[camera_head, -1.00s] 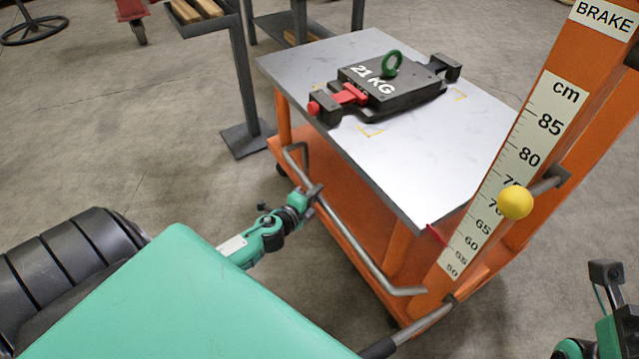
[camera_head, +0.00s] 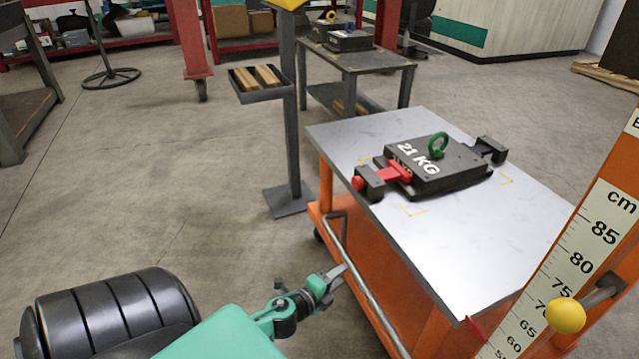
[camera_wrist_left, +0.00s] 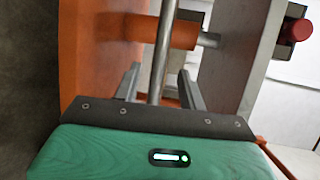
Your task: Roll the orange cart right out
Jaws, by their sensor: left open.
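The orange cart (camera_head: 362,262) stands at the right of the head view, with a grey metal top (camera_head: 440,245). A bent grey handle bar (camera_head: 366,290) runs along its near left side. A black mould base marked 21 KG (camera_head: 432,165), with a green ring and red clamp parts, sits on the top. My left gripper (camera_head: 335,278) is at the handle bar. In the left wrist view its open fingers (camera_wrist_left: 158,85) stand on either side of the bar (camera_wrist_left: 160,60), with gaps visible. My right gripper is not in view.
A grey post stand (camera_head: 290,130) with a small tray of wooden bars is just beyond the cart's left corner. A grey table (camera_head: 362,62) stands behind. A height scale (camera_head: 585,250) with a yellow knob rises at the right.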

